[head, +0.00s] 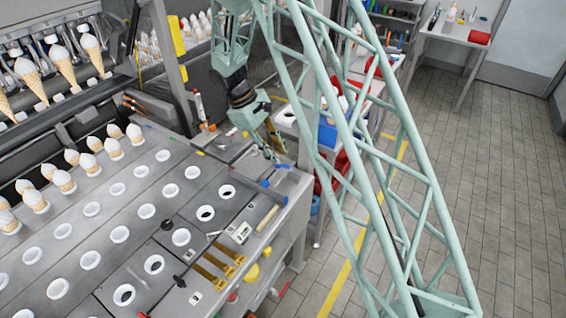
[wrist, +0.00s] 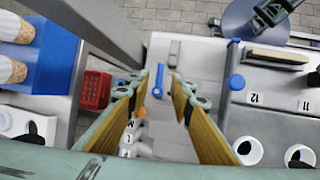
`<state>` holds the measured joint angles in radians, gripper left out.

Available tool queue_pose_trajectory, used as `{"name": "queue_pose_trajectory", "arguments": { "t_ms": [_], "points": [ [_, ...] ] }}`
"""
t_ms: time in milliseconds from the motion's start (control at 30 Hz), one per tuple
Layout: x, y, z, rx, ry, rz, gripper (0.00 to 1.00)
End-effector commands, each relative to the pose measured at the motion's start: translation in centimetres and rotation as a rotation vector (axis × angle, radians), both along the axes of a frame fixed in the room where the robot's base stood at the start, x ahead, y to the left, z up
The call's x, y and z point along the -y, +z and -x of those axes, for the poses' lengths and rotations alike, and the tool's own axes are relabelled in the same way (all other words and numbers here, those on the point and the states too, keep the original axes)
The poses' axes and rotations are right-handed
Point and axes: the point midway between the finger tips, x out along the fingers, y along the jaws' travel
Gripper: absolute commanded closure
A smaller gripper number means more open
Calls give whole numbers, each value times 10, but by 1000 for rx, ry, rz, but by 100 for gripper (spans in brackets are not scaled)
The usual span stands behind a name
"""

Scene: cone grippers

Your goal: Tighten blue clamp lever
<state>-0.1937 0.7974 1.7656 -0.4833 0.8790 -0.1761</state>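My gripper (head: 275,154) is over the right end of the machine's grey worktop in the head view, pointing down. In the wrist view my gripper (wrist: 160,88) is open, with its two fingers apart. A slim blue lever (wrist: 158,80) shows between the fingertips, closer to the left one; I cannot tell whether they touch. A second blue lever with a round end (wrist: 235,80) is right of the right finger. In the head view, small blue parts (head: 283,167) lie just below my gripper. I cannot tell for certain which is the clamp lever.
The worktop has rows of white cups (head: 180,237), some with cones. A wooden-handled tool (head: 268,219) lies near its front right edge. A red crate (wrist: 97,90) and blue box (wrist: 48,58) are left of my gripper in the wrist view. The tiled floor right is clear.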

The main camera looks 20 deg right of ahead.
Motion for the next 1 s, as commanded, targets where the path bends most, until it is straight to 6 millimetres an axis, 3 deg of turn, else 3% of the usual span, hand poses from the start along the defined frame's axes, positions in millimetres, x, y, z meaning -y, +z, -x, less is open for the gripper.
{"name": "queue_pose_trajectory", "arguments": {
  "t_ms": [400, 867, 1000],
  "points": [
    [17, -39, 7, -1, 0, -1, 79],
    [20, -45, 7, 0, 1, 0, 79],
    [19, -44, 8, 0, 1, 0, 90]
  ]
}}
